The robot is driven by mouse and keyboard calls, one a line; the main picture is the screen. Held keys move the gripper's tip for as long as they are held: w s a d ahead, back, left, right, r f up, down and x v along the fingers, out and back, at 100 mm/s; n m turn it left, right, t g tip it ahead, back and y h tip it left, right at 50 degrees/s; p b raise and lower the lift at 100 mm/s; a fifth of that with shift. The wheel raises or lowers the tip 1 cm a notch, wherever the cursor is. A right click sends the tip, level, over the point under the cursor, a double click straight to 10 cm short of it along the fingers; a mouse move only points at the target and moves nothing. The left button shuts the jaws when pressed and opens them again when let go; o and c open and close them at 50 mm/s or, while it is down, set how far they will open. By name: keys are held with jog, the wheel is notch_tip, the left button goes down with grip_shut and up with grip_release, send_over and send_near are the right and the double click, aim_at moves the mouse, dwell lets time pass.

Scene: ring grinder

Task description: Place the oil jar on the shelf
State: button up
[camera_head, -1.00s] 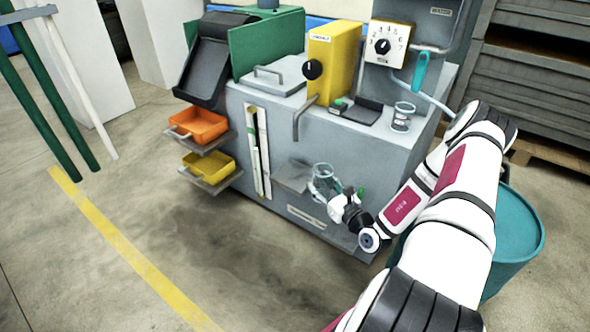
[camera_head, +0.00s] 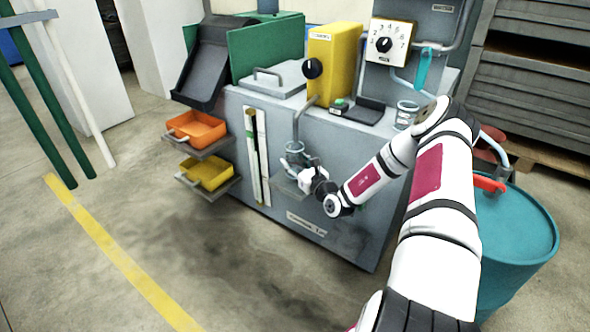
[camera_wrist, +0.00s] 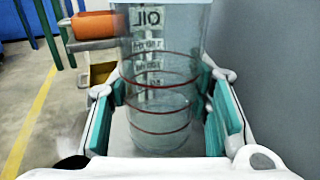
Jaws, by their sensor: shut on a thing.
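The oil jar (camera_head: 294,156) is a clear glass jar. In the wrist view, the jar (camera_wrist: 160,65) stands upright, with red rings and the word OIL in mirrored letters. My gripper (camera_head: 301,172) is shut on it; in the wrist view my gripper (camera_wrist: 165,108) has teal pads on both sides of the jar. The small grey shelf (camera_head: 285,187) juts from the front of the grey machine. The jar appears over this shelf, partly hidden by my gripper. I cannot tell whether its base touches the shelf.
A bent grey pipe (camera_head: 297,122) comes down the machine front (camera_head: 340,150) close above the jar. An orange tray (camera_head: 196,128) and a yellow tray (camera_head: 207,172) are to the left. Another clear container (camera_head: 405,114) stands on the machine top. A teal barrel (camera_head: 515,235) is at right.

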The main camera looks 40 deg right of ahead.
jog(key=shift+s+f, duration=0.15)
jog(key=shift+f, duration=0.55)
jog(key=shift+r, duration=0.1)
jog(key=o, duration=1.2)
jog(key=shift+f, duration=0.2)
jog(key=shift+c, duration=0.2)
